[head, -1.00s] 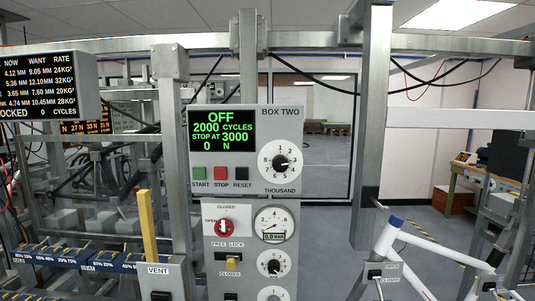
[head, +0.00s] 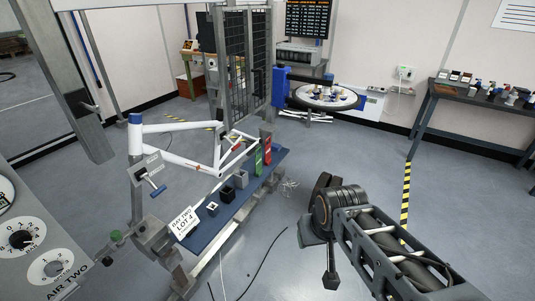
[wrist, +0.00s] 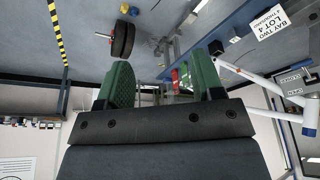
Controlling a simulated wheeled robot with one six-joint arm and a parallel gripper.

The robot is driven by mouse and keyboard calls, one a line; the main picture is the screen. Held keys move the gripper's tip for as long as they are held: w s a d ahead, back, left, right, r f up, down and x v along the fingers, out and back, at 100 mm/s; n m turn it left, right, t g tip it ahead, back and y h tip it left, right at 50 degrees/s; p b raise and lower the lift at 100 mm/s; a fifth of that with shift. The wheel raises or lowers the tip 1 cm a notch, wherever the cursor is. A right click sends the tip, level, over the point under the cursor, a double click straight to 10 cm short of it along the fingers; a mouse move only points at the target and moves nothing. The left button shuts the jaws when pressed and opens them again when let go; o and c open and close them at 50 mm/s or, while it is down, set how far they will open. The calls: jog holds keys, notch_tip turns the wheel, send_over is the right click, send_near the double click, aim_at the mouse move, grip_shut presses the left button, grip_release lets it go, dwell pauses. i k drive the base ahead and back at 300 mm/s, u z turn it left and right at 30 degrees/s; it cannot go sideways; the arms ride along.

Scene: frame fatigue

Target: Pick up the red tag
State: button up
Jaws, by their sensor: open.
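A red upright piece (head: 267,146), which may be the red tag or its holder, stands at the far end of a blue shelf (head: 225,214) beside a green one (head: 258,160). Small red (wrist: 175,78) and green pieces also show between my fingers in the wrist view, some way beyond them. I cannot tell whether the red piece is one tag or several. My gripper (wrist: 162,84) is open, with its two green-padded fingers apart and nothing between them. My arm is at the right in the head view, apart from the shelf.
A white bicycle frame (head: 180,128) is clamped over the shelf's left side. Dark blocks (head: 227,194) and a "Bay Two Lot 4" card (head: 184,222) are on the shelf. Cables lie on the floor.

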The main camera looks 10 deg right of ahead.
aim_at(268, 159)
jog(key=z, duration=0.6)
jog(key=i, duration=1.2)
jog(key=u, duration=0.3)
jog(key=i, duration=0.75)
jog(key=u, duration=0.9)
jog(key=i, duration=0.25)
jog(key=u, duration=0.3)
